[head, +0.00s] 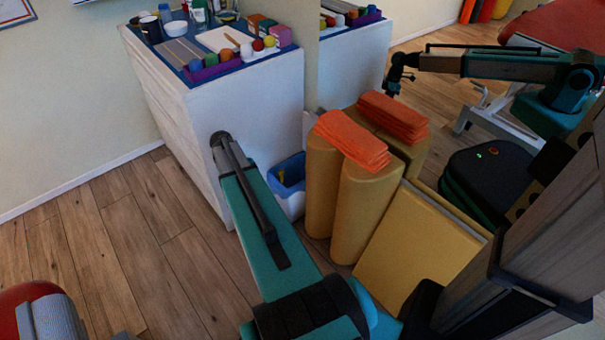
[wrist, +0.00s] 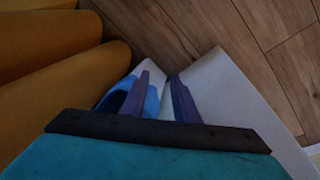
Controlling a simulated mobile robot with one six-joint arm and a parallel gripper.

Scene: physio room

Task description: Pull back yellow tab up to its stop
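I cannot make out a yellow tab for certain in either view. In the wrist view the bin's blue lining (wrist: 152,100) shows behind and between the fingers. My gripper (wrist: 161,76) has its two purple fingers apart, with nothing seen between them. In the head view my arm reaches to the cabinet's front, and the fingers are hidden.
The white cabinet (head: 262,120) carries jars, boxes and a purple tray of coloured balls (head: 222,66). Yellow rollers (head: 360,210) with folded orange towels (head: 350,138) stand right of the bin. A mirror behind repeats them. Wooden floor (head: 120,240) is free at left.

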